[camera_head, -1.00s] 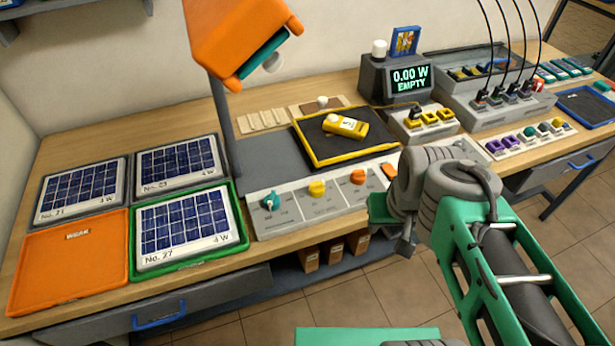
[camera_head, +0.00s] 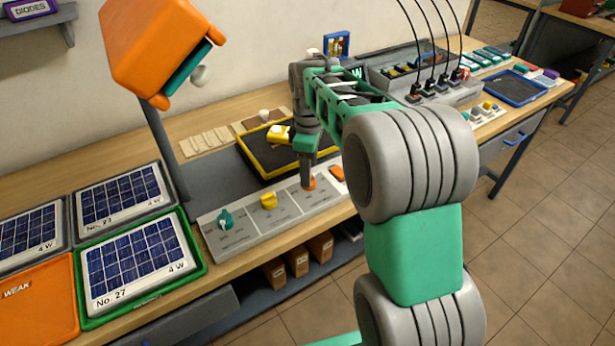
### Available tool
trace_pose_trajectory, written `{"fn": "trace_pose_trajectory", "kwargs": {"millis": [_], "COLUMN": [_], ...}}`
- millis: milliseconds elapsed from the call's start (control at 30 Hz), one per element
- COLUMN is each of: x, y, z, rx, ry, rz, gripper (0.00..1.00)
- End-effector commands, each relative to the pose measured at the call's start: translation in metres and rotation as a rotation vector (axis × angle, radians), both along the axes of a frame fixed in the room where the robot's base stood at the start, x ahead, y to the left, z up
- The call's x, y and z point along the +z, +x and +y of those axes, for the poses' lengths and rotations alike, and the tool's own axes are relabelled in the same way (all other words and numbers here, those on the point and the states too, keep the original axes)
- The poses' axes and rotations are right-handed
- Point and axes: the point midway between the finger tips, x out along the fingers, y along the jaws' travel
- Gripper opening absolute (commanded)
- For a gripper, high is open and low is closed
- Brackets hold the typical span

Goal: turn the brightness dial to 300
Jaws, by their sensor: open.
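A light control panel at the bench's front edge (camera_head: 240,236) carries a teal dial (camera_head: 225,219), a yellow dial (camera_head: 268,201) and an orange dial (camera_head: 309,184). The print by the dials is too small to read, so I cannot tell which one is brightness or what its setting is. My gripper (camera_head: 307,180) is open and points down at the orange dial. Its grey fingers hide part of that dial. I cannot tell whether they touch it.
An orange lamp head (camera_head: 155,50) hangs at upper left. Solar panels (camera_head: 137,262) lie at left, one in a green tray. A black yellow-rimmed tray (camera_head: 256,158) is behind the dials. An orange button (camera_head: 337,172) sits right of the orange dial.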

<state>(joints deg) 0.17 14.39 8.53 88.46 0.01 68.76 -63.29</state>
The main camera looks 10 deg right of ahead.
Motion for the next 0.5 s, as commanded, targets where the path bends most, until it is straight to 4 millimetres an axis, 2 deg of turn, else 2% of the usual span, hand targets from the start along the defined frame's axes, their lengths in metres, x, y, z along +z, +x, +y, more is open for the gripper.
{"fn": "trace_pose_trajectory", "kwargs": {"millis": [100, 200, 500], "x": [-0.021, -0.031, -0.035], "y": [0.000, 0.000, 0.000], "z": [0.000, 0.001, 0.000], "rx": [0.000, -0.001, -0.002], "ry": [0.000, 0.000, 0.000], "rz": [0.001, -0.001, -0.002], "gripper": [0.59, 0.59, 0.57]}}
